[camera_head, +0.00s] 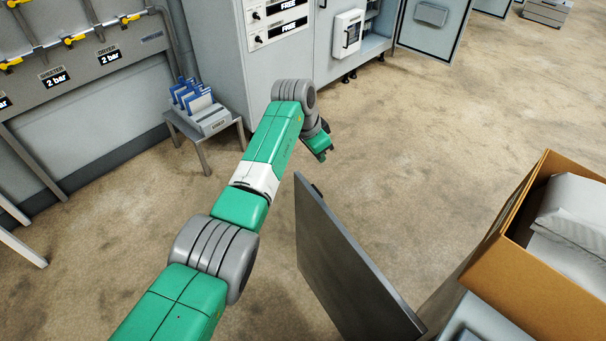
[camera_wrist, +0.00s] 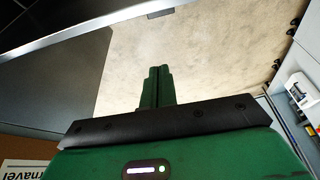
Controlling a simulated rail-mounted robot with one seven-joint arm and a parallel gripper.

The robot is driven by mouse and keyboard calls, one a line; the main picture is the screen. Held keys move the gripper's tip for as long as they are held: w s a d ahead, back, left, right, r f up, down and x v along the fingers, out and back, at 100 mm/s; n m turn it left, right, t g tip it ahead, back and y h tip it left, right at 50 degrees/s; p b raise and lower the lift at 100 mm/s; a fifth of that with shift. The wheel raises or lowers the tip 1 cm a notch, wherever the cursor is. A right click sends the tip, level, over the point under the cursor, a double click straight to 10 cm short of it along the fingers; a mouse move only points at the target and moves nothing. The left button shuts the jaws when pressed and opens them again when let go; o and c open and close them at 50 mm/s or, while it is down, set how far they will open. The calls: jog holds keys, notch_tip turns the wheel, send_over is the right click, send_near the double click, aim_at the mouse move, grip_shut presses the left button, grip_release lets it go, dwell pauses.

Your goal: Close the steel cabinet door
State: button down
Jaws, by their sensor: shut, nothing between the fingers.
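A grey metal door panel (camera_head: 350,270) stands open and upright in the lower middle of the head view, seen at a slant. A small dark part, perhaps its handle, shows at its upper edge. The cabinet body behind it is mostly hidden. My gripper (camera_head: 321,150) is above and beyond the panel's upper left corner in the picture, apart from it as far as I can tell. In the wrist view, its green fingers (camera_wrist: 156,86) are together and empty, over the floor. A grey panel (camera_wrist: 55,85), likely the same door, shows at left.
An open cardboard box (camera_head: 505,285) with white contents stands at right. A low stand (camera_head: 205,125) with blue-handled items is at left. Grey cabinets (camera_head: 285,75) line the back, with another open door (camera_head: 430,25) at top right. Floor between is clear.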

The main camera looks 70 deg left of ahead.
notch_tip(320, 180, down, 10)
jog(key=b, duration=0.8)
jog(key=shift+w+r+b, duration=0.15)
jog(key=shift+r+b, duration=0.05)
jog(key=shift+b, duration=0.1)
jog(key=shift+s+d+b, duration=0.2)
jog(key=shift+s+b, duration=0.1)
jog(key=shift+s, duration=0.4)
jog(key=shift+s, duration=0.15)
